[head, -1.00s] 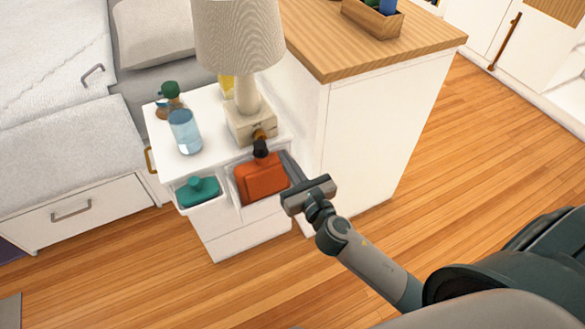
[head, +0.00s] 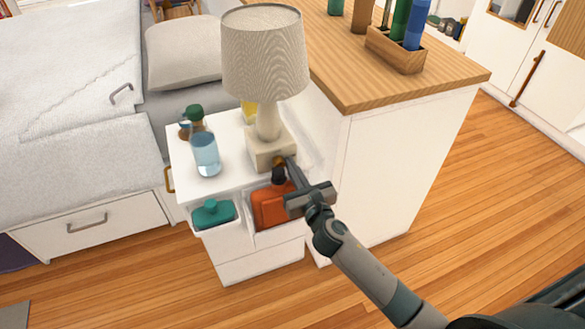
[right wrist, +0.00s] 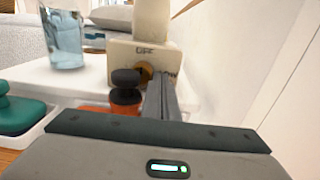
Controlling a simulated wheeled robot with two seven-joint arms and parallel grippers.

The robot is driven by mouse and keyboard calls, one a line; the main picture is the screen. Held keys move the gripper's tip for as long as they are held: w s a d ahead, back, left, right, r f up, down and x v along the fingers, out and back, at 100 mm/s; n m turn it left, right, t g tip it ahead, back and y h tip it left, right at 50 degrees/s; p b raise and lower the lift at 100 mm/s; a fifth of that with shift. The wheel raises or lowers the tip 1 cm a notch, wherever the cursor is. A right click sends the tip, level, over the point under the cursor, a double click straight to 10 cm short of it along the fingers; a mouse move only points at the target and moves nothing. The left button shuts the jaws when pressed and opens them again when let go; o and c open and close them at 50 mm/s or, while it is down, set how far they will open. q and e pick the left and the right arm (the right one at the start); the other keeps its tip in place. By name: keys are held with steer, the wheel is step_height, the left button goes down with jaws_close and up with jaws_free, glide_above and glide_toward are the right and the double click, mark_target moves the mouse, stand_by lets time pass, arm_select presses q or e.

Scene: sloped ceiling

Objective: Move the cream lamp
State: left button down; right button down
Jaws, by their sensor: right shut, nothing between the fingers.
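The cream lamp (head: 267,75) stands upright on the white nightstand (head: 235,178), with a pleated shade and a square base. Its base with a round knob also shows in the right wrist view (right wrist: 136,50). My right gripper (head: 292,164) is shut and empty, its fingertips close in front of the lamp base. In the right wrist view the closed fingers (right wrist: 162,98) point at the base, just right of the knob; whether they touch it I cannot tell. My left gripper is not in view.
An orange bottle (head: 270,207) and a teal bottle (head: 212,213) sit in front bins of the nightstand. A blue glass bottle (head: 205,153) stands left of the lamp. A wood-topped cabinet (head: 410,150) rises on the right; a bed (head: 70,90) lies left.

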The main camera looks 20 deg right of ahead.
steer(key=shift+w+r, duration=0.15)
steer(key=shift+w, duration=1.65)
arm_select(q)
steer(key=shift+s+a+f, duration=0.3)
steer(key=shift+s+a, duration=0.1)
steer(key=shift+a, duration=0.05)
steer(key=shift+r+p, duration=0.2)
steer(key=shift+p, duration=0.1)
arm_select(e)
steer(key=shift+s+f, duration=0.15)
steer(key=shift+f, duration=0.05)
